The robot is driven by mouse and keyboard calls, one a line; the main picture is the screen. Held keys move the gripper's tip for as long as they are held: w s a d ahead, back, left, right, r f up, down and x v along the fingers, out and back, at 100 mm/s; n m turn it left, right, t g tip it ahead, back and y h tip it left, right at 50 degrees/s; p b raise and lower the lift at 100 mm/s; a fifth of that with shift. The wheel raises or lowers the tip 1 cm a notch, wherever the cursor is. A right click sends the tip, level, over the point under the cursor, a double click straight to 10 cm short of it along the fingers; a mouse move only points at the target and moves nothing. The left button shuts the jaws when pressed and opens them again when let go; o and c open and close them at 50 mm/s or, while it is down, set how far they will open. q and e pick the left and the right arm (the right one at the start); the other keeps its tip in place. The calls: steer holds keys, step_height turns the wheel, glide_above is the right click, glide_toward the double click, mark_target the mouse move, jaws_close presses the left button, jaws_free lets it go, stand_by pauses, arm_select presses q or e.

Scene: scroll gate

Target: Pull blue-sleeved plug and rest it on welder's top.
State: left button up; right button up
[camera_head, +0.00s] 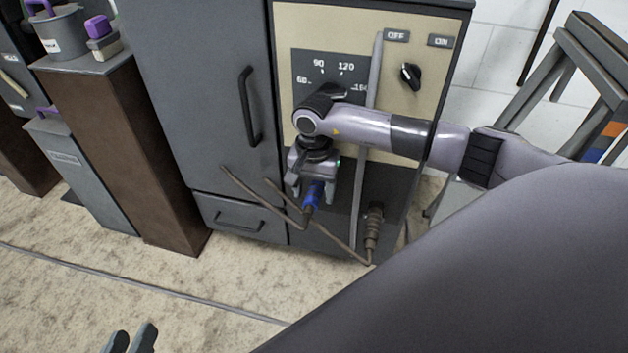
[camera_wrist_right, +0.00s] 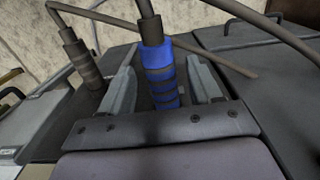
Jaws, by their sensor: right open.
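The blue-sleeved plug (camera_head: 313,195) sits low on the front of the welder (camera_head: 205,100), with a brown cable running from it. My right gripper (camera_head: 312,196) is at the plug. In the right wrist view the blue plug (camera_wrist_right: 160,75) stands between the two open fingers of the right gripper (camera_wrist_right: 165,88), with a visible gap on each side. The plug's base is hidden by the gripper. My left gripper (camera_head: 131,338) shows only as two fingertips, apart, at the bottom edge of the head view, away from the welder.
A second, brown plug (camera_head: 374,228) with its own cable is right of the blue one; it also shows in the wrist view (camera_wrist_right: 80,62). The panel has a dial and a black switch (camera_head: 411,76). A grey stand (camera_head: 590,60) is at the right. Open floor lies in front.

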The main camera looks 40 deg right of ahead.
mark_target(307, 210)
steer(key=shift+f, duration=0.2)
jaws_close()
steer(key=shift+s+a, duration=0.2)
steer(key=shift+a, duration=0.1)
stand_by(0.7)
steer(key=shift+s+a+p, duration=1.15)
steer(key=shift+s+a, duration=0.2)
steer(key=shift+a, duration=0.2)
steer(key=shift+r, duration=0.1)
